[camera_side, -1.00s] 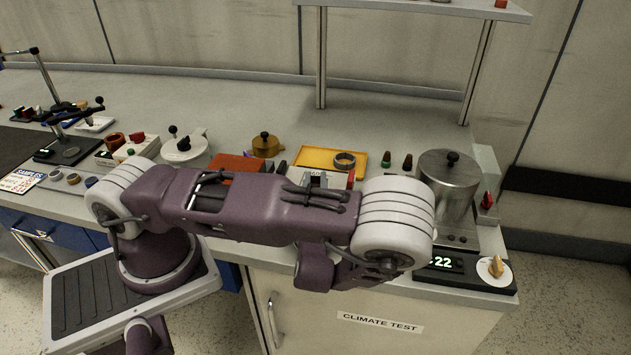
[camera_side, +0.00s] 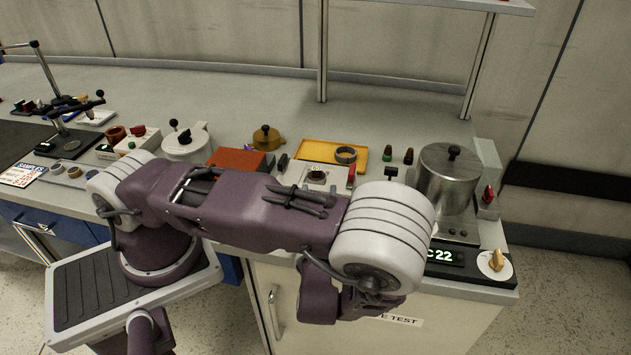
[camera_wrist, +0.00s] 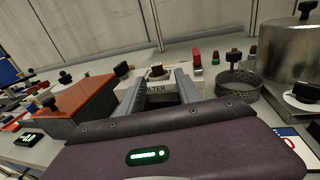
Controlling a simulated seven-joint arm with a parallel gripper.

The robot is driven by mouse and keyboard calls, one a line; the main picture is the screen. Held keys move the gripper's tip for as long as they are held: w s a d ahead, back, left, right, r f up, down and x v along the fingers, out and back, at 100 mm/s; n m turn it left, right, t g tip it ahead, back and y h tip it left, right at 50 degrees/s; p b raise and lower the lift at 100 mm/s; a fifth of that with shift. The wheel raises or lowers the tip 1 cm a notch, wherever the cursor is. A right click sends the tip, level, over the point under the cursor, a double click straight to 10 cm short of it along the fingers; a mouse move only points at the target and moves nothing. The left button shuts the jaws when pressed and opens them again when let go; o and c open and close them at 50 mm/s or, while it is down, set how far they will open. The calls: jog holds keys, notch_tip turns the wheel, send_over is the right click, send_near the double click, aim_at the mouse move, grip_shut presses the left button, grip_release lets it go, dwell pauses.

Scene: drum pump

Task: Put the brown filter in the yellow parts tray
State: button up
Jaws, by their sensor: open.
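The brown filter (camera_side: 317,175) sits in the top of a white box behind my arm in the side view. In the wrist view the filter (camera_wrist: 157,72) shows ahead, on the white box with a partly hidden label ending in "TER". My gripper (camera_wrist: 162,77) is open and empty, its two grey fingers pointing toward the box; the filter appears between and beyond the tips. In the side view the gripper is hidden behind my wrist. The yellow parts tray (camera_side: 312,151) lies behind the box and holds a dark ring (camera_side: 346,154). I cannot make out the tray in the wrist view.
An orange-red block (camera_side: 237,161) stands left of the white box. A steel pot (camera_side: 448,182) stands at the right. A dark perforated basket (camera_wrist: 238,84) is right of the fingers in the wrist view. Green and brown knobbed pieces (camera_side: 398,155) stand right of the tray.

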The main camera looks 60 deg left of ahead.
jog(key=s+d+r+n+g+h, duration=0.2)
jog(key=s+r+n+g+h, duration=0.6)
jog(key=n, duration=1.3)
jog(key=s+r+h, duration=0.3)
jog(key=s+r, duration=0.3)
jog(key=shift+r+g+h, duration=0.4)
jog(key=d+r+n+t+h, duration=0.1)
jog(key=r, duration=0.1)
jog(key=d+r+n+t, duration=0.1)
jog(key=t, duration=0.1)
jog(key=s+d+r+n+t+h, duration=0.1)
jog(key=r, duration=0.1)
jog(key=shift+s+d+r+n+t+h, duration=0.1)
jog(key=shift+d+r+n+t+h, duration=0.1)
jog(key=shift+r+n+t+h, duration=0.15)
jog(key=shift+c, duration=0.2)
